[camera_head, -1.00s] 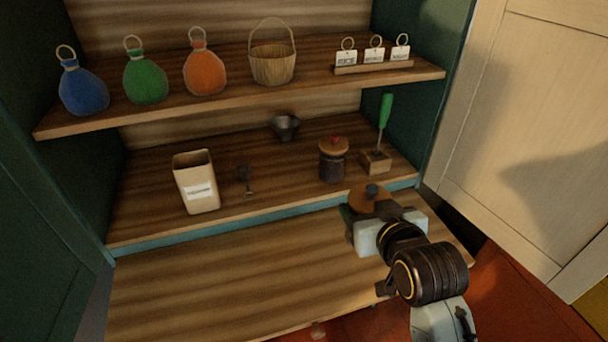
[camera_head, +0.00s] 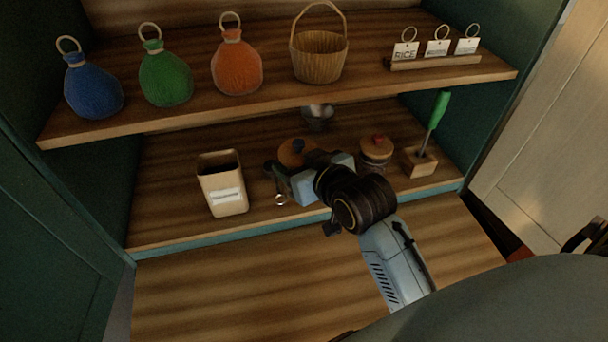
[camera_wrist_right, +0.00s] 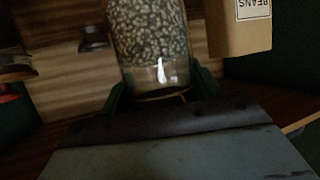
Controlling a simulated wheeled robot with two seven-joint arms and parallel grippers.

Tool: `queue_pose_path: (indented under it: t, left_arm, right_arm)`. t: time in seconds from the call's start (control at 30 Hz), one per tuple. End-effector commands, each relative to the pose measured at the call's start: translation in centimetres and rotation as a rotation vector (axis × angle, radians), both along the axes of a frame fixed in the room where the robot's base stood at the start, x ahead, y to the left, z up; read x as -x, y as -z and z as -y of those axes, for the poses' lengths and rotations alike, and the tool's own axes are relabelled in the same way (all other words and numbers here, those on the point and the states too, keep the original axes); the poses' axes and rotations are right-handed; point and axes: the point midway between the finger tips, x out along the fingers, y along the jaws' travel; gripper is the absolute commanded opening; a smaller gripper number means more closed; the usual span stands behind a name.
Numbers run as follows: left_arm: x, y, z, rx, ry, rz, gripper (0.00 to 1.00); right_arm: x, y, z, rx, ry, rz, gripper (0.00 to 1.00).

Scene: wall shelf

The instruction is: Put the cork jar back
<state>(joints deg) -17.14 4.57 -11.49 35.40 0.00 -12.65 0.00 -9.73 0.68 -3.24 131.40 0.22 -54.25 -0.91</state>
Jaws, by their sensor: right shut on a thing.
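The cork jar has a round cork lid with a dark blue knob (camera_head: 296,152). In the right wrist view its clear glass body (camera_wrist_right: 150,38) is filled with pale speckled contents. My right gripper (camera_wrist_right: 161,90) is shut on the jar's body. In the head view my right gripper (camera_head: 318,180) reaches over the lower shelf (camera_head: 170,225) and hides most of the jar. The jar is between the tan box and the red-knobbed jar. I cannot tell whether its base touches the shelf. My left gripper is not in view.
A tan box (camera_head: 222,190) labelled BEANS and a small dark scoop (camera_head: 279,184) are left of the jar. A red-knobbed jar (camera_head: 376,152) and a green-handled tool in a wooden block (camera_head: 420,163) are to the right. A metal bowl (camera_head: 318,115) is behind. The upper shelf (camera_head: 200,112) overhangs.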

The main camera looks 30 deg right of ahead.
Motion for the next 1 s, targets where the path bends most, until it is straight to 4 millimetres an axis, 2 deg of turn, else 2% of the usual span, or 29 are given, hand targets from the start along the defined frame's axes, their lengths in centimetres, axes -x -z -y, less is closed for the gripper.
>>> queue_pose_path:
  t: [0.03,0.13,0.2,0.33,0.47,0.57,0.73,1.0]
  left_arm:
    - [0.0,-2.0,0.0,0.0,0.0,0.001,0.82]
    - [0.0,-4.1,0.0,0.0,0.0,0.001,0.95]
    - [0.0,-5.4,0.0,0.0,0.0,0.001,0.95]
    - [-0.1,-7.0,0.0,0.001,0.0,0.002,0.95]
    - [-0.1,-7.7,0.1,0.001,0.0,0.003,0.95]
    - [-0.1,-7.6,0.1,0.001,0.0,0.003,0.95]
    - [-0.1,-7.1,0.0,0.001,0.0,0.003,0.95]
    - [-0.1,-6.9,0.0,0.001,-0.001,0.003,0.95]
  right_arm:
    - [-0.6,-1.3,0.9,0.013,-0.02,0.001,0.27]
    - [-1.7,-1.9,2.6,0.014,-0.056,-0.001,0.27]
    - [-2.4,-2.4,4.0,0.01,-0.072,0.0,0.27]
    - [-3.3,-3.1,6.1,-0.001,-0.087,0.001,0.27]
    - [-3.8,-3.3,7.5,-0.011,-0.09,0.002,0.27]
    - [-3.9,-1.9,7.8,-0.014,-0.091,0.0,0.27]
    - [-3.8,1.4,7.8,-0.017,-0.089,0.001,0.27]
    - [-3.8,4.2,7.8,-0.014,-0.09,0.002,0.27]
